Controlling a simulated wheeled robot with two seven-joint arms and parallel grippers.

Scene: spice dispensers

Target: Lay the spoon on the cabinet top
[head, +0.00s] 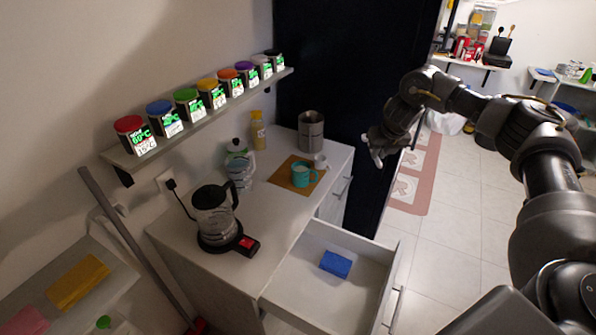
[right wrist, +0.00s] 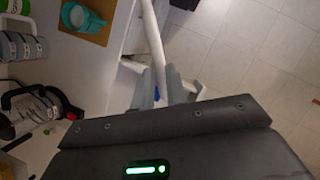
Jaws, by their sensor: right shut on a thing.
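My right gripper (head: 376,154) is raised in front of the dark tall panel, to the right of the cabinet top (head: 262,208) and apart from it. In the right wrist view its fingers (right wrist: 160,92) are closed on a long pale thing that looks like the spoon (right wrist: 152,35), its shaft reaching up the picture. The spoon is too small to make out in the head view. The cabinet top also shows in the right wrist view (right wrist: 85,62), to the left of the fingers. My left gripper is not in view.
A glass kettle (head: 212,215), a teal mug (head: 301,176) on a brown board (head: 283,181), and a metal canister (head: 311,131) stand on the cabinet top. Bare white room lies between kettle and board. Below, a drawer (head: 300,262) is open with a blue block (head: 335,264) inside.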

